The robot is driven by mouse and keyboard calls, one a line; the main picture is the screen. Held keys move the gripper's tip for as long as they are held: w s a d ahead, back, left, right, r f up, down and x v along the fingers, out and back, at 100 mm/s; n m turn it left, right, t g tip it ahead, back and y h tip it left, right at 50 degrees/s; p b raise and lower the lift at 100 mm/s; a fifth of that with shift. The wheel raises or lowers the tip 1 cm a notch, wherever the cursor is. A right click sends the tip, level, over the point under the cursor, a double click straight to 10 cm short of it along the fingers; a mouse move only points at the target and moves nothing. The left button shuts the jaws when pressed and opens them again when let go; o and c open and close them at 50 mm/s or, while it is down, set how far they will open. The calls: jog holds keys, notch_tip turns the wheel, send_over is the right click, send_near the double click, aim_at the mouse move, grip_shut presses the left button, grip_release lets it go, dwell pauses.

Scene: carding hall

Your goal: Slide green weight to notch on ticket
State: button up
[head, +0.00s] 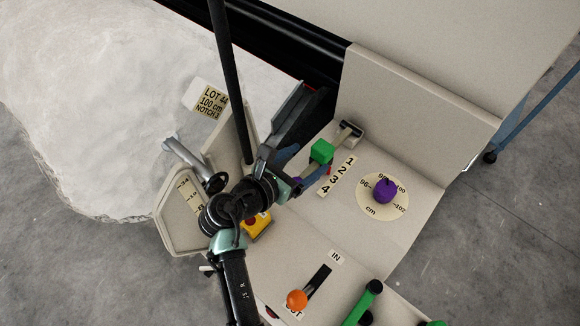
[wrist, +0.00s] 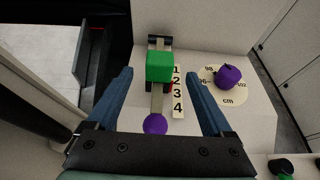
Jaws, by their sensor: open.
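The green weight (head: 321,151) is a block on a pale rail (head: 344,136) beside the number strip (head: 337,176) marked 1 to 4. In the wrist view the green weight (wrist: 160,66) appears beside 1, near the rail's far end. A small red piece (wrist: 171,87) shows below it, near 2. A purple ball (wrist: 155,125) is at the rail's near end. My gripper (wrist: 160,74) is open, its blue fingers apart on both sides of the rail, nothing held. The ticket (head: 207,98) reads LOT 44, 100 cm, NOTCH and a digit like 3, partly cut off.
A purple knob (head: 385,191) sits on a round cm dial (head: 369,205) right of the strip. An orange-knobbed lever (head: 297,299), green handles (head: 363,303) and a yellow box (head: 257,224) lie nearer. A raised panel (head: 420,95) stands behind.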

jog(key=v, duration=0.5)
jog(key=shift+s+a+r, duration=0.1)
jog(key=shift+s+a, duration=0.1)
jog(key=w+a+r+m+t+y, duration=0.1)
jog(key=w+r+m+t+y, duration=0.25)
jog(key=r+m, duration=0.65)
jog(key=w+a+r+m+t+y, duration=0.15)
jog(key=w+r+m+t, duration=0.3)
jog(key=r, duration=1.15)
jog(key=s+r+m+t+y, duration=0.2)
jog(key=s+r+m+t, duration=0.3)
jog(key=r, duration=1)
jog(key=s+r+m+t+y, duration=0.2)
jog(key=s+r+m+t, duration=0.2)
jog(key=s+r+m, duration=0.3)
jog(key=s+r, duration=0.4)
jog(key=r, duration=0.4)
jog(key=shift+s+t+y, duration=0.2)
jog(key=shift+t+y, duration=0.1)
jog(key=shift+t, duration=0.1)
jog(key=shift+d+f+m, duration=0.1)
jog(key=shift+d+m, duration=0.05)
jog(key=shift+m, duration=0.1)
